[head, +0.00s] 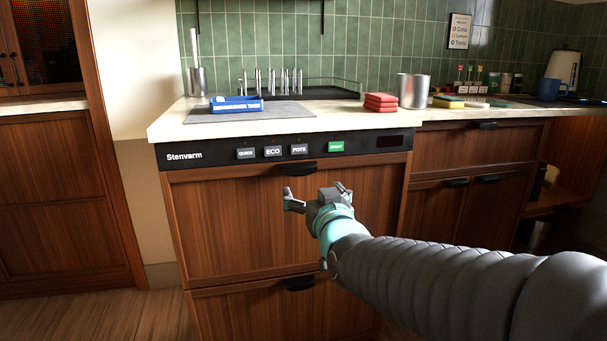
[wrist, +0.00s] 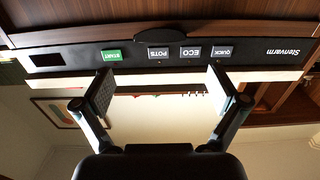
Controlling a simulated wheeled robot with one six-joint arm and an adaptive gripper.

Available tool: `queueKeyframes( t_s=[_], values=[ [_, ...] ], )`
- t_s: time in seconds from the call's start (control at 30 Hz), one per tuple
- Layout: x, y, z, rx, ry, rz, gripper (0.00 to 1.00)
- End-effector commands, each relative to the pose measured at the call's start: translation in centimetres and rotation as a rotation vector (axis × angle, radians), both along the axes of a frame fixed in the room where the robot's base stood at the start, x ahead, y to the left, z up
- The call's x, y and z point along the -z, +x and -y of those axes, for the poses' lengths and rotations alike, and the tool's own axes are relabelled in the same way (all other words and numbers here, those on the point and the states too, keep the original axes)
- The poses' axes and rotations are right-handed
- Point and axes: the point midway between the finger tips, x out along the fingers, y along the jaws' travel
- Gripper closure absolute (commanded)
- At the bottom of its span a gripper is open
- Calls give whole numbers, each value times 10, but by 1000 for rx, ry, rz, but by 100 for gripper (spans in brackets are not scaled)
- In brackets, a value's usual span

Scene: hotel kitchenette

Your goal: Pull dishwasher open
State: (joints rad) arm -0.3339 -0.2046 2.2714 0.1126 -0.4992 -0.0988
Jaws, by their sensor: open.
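The dishwasher (head: 235,225) has a brown wooden front under a black control panel (head: 215,155) marked Stenvarm, with several buttons. Its door looks closed. A dark handle (head: 297,168) sits at the top of the front, just below the panel. My gripper (head: 315,190) is open and empty in front of the door, a little below and right of the handle in the head view. In the wrist view the picture is upside down; the handle (wrist: 160,33) shows beyond the open fingers (wrist: 160,85), apart from them.
The countertop (head: 335,122) above holds a blue box (head: 236,105), red stacked sponges or cloths (head: 380,102) and a metal canister (head: 412,91). A lower drawer handle (head: 299,283) is below. Cabinets (head: 480,190) stand to the right. Wooden floor (head: 90,315) is clear at the left.

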Motion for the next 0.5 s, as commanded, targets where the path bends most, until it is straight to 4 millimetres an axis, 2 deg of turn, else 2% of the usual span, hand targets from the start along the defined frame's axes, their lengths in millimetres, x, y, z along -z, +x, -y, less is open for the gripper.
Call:
queueKeyframes(
  t_s=[0.1, 0.5],
  values=[
    [0, 20, -6, 0, 0, -1, 4],
    [0, 79, -22, 0, -1, -2, 4]
  ],
)
